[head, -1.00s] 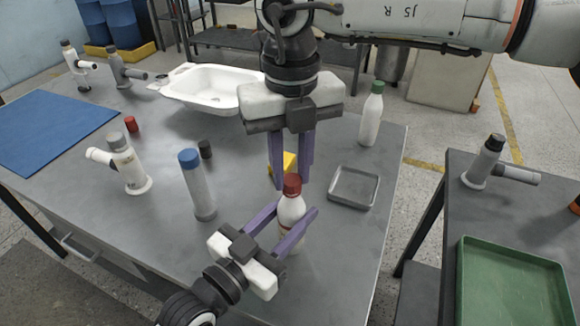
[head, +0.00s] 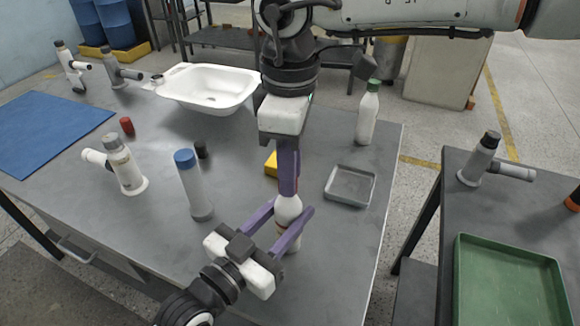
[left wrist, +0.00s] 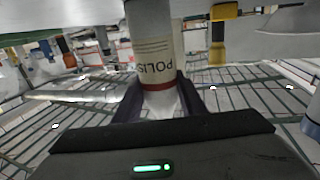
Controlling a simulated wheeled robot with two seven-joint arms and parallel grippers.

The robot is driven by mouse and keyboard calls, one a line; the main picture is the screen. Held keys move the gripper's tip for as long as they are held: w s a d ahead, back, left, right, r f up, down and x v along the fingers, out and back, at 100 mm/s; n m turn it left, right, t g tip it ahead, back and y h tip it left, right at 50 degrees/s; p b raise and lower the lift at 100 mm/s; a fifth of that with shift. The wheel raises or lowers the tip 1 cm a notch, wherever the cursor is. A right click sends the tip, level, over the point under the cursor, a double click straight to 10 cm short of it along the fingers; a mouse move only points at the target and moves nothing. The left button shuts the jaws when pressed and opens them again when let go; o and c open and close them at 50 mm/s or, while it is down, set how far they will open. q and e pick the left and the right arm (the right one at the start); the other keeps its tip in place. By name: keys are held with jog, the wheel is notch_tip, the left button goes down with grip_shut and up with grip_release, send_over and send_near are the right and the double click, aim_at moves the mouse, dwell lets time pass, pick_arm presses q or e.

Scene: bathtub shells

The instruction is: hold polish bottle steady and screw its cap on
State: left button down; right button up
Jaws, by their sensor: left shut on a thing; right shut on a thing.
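The white polish bottle (head: 289,211) stands upright near the front of the grey table. Its upside-down POLISH lettering and red band show in the left wrist view (left wrist: 153,48). My left gripper (head: 291,207) is shut on the bottle's body, one purple finger on each side; its fingers also show in the left wrist view (left wrist: 160,92). My right gripper (head: 289,190) points straight down above the bottle and is shut at its top, fingers seen edge-on.
A shallow grey tray (head: 336,199) and a green-capped bottle (head: 367,118) stand to the right. A yellow block (head: 271,164) lies behind the bottle. A blue-capped bottle (head: 194,184), a dark cap (head: 201,149) and a white basin (head: 208,88) are to the left and behind.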

jog(key=shift+m, duration=0.6)
jog(key=o, duration=1)
jog(key=shift+r, duration=0.1)
jog(key=shift+r, duration=2.15)
jog(key=shift+c, duration=0.4)
